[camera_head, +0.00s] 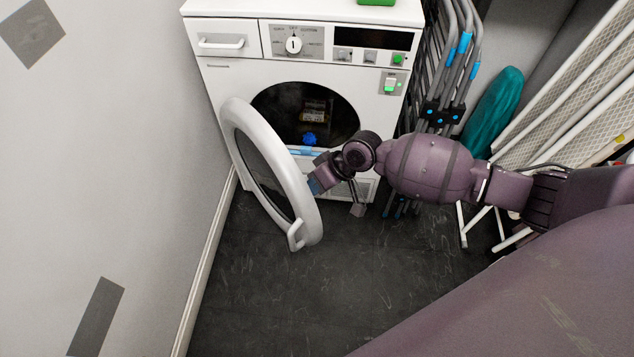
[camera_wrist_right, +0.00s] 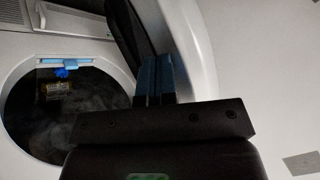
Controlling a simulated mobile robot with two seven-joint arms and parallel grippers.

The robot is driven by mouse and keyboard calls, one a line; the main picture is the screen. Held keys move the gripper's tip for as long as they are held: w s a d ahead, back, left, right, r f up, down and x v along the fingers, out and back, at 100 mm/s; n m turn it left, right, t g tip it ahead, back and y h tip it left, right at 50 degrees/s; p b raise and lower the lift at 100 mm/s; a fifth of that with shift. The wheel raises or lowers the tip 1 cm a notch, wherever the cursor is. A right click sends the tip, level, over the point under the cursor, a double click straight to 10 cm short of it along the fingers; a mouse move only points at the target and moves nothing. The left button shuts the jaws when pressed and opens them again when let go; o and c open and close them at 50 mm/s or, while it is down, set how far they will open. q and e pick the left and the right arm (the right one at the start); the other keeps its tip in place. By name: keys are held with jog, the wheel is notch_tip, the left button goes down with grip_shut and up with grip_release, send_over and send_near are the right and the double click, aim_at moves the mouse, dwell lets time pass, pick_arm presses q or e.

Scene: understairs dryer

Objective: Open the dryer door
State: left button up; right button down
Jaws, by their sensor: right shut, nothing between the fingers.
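The white dryer (camera_head: 228,84) stands at the back against the left wall. Its round door (camera_head: 306,212) is swung wide open to the left, with its handle (camera_head: 296,234) at the lower front edge. The dark drum opening (camera_head: 276,104) shows, with a blue item and a yellowish label inside. My right gripper (camera_head: 314,187) is beside the inner side of the open door; whether it touches is unclear. In the right wrist view its blue fingertips (camera_wrist_right: 155,78) are together and empty, in front of the door's ring (camera_wrist_right: 190,40). My left gripper is not in view.
White mesh boards (camera_head: 575,85) lean at the right. The left wall (camera_head: 110,150) is close to the door. Dark floor (camera_head: 270,310) is clear in front.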

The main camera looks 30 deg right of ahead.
pick_arm(q)
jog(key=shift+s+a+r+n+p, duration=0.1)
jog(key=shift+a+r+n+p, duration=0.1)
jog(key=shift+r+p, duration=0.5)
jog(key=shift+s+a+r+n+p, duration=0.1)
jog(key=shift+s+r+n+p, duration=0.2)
jog(key=shift+p, duration=0.85)
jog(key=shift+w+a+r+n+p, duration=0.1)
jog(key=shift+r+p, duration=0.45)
jog(key=shift+p, duration=0.35)
pick_arm(e)
jog(key=w+a+m+t+h, duration=0.1)
jog(key=a+m, duration=0.3)
jog(key=a, duration=2.3)
jog(key=shift+w+a+t+h, duration=0.3)
jog(key=shift+a+t+h, duration=0.1)
jog(key=shift+t, duration=0.2)
